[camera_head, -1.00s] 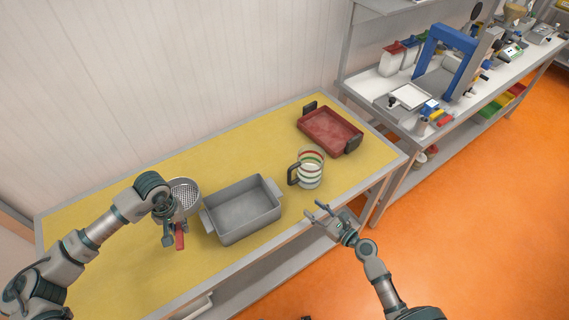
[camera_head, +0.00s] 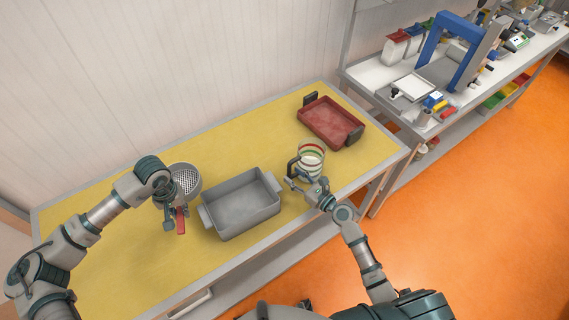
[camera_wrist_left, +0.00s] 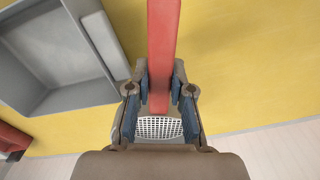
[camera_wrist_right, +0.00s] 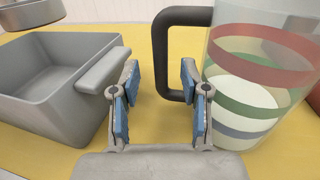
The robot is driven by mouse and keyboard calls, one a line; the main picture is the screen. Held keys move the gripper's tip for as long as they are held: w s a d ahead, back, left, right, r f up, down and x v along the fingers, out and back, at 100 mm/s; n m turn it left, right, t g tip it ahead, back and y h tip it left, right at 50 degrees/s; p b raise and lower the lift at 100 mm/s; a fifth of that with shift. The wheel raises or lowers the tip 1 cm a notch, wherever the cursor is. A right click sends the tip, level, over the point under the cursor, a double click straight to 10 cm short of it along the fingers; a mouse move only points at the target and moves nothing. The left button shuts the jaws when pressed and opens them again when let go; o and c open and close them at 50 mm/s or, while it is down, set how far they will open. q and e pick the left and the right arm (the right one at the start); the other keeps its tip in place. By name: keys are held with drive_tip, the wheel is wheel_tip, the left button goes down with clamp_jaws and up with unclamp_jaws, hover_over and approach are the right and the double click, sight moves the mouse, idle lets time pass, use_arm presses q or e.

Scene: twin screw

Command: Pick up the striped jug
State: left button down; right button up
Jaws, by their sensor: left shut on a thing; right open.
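The striped jug (camera_head: 312,158) stands upright on the yellow table, clear with red, green and dark bands and a black handle. My right gripper (camera_head: 293,179) is open at the jug's near left side. In the right wrist view, the jug (camera_wrist_right: 262,75) is on the right and its black handle (camera_wrist_right: 165,55) is ahead of the open fingers (camera_wrist_right: 158,90), apparently not gripped. My left gripper (camera_head: 172,212) is shut on the red handle (camera_wrist_left: 160,50) of a strainer (camera_head: 186,178). The strainer's perforated bowl shows beyond the fingers in the left wrist view (camera_wrist_left: 160,128).
A grey baking pan (camera_head: 240,207) sits on the table (camera_head: 130,240) between the grippers. A red tray (camera_head: 331,122) with dark handles lies behind the jug. A white bench (camera_head: 440,105) with equipment stands at the right. The table's back left is clear.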

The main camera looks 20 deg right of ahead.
sight(289, 176)
drive_tip(key=shift+d+x, duration=0.2)
drive_tip(key=shift+x, duration=1.3)
drive_tip(key=shift+a, duration=0.25)
clamp_jaws()
